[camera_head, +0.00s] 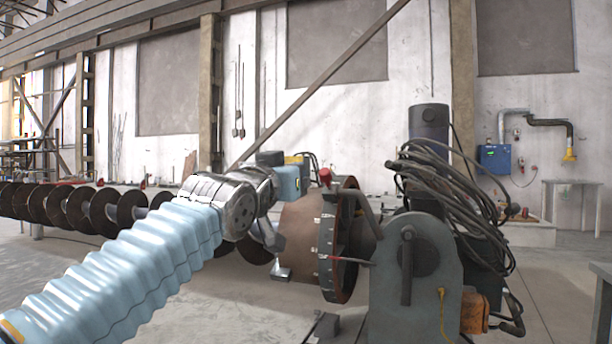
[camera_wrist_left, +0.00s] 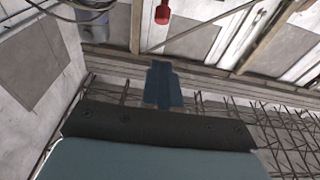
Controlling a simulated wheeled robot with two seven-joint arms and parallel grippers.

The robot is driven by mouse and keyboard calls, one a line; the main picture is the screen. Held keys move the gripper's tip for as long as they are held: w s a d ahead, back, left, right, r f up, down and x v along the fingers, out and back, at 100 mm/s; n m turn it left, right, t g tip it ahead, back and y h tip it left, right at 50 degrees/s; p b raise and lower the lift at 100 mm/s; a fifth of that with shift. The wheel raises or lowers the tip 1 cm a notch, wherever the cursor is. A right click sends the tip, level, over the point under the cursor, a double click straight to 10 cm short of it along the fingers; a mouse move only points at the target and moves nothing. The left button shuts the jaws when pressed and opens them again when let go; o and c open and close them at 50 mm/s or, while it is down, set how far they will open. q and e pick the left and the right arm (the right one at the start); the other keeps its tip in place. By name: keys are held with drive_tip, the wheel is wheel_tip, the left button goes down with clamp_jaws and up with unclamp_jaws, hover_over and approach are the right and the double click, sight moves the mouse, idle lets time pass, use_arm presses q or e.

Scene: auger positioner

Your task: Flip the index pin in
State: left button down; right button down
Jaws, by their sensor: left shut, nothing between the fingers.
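A red knob (camera_head: 325,176) on a short stem stands at the top of the flanged drum (camera_head: 308,222). It also shows in the left wrist view (camera_wrist_left: 162,13), at the top of that picture. I cannot tell for certain which part is the index pin; a red-tipped rod (camera_head: 345,260) also shows low on the drum's flange. My left gripper (camera_head: 291,180) is just left of the red knob, apart from it. In the left wrist view its blue fingers (camera_wrist_left: 163,84) are together and empty, pointing toward the knob with a gap between. My right gripper is out of view.
A grey bearing stand (camera_head: 420,290) with a motor (camera_head: 428,125) and looped black cables (camera_head: 440,175) stands to the right of the drum. A long auger (camera_head: 85,207) runs off to the left behind my arm. A blue wall box (camera_head: 495,158) is far back.

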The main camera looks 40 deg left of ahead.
use_arm(q)
drive_tip(key=shift+v, duration=1.25)
